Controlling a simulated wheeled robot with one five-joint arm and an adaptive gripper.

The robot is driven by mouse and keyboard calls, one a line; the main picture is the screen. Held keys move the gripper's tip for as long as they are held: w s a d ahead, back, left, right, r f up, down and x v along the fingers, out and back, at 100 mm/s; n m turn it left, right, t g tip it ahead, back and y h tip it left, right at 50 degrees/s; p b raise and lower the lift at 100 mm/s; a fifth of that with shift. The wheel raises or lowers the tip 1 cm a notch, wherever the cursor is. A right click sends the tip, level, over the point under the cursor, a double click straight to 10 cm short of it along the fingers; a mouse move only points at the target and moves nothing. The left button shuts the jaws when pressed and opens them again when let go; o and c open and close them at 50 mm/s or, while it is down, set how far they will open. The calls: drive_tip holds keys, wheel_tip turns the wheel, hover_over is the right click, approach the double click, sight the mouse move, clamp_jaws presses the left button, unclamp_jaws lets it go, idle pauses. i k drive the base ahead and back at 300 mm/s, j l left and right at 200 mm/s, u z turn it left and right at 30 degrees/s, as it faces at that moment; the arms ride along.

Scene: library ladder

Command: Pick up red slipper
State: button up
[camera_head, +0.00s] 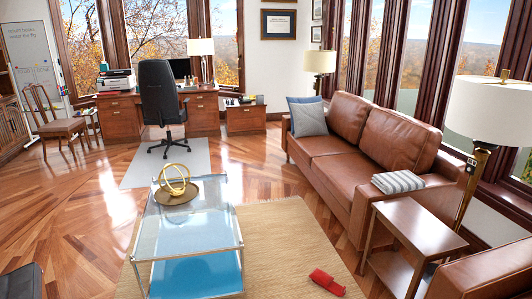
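A red slipper (327,281) lies on the beige rug near the bottom edge of the head view, right of centre. It sits between the glass coffee table and the small wooden side table, apart from both. My gripper is not in view.
The glass coffee table (184,244) stands left of the slipper, with a gold ornament on a tray on top. A wooden side table (420,232) and brown leather sofa (365,152) stand to the right. The rug (283,232) is clear around the slipper. A dark object (21,282) is at lower left.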

sight(320, 278)
drive_tip(key=i+u, duration=0.95)
drive_tip(key=i+l+u, duration=0.3)
drive_tip(key=i+u, duration=0.15)
drive_tip(key=i+l, duration=0.25)
drive_tip(key=l, duration=0.15)
drive_tip(key=i+l, duration=0.45)
drive_tip(key=l, duration=0.3)
drive_tip(key=i+l, duration=0.1)
drive_tip(key=l, duration=1)
drive_tip(key=u, duration=0.05)
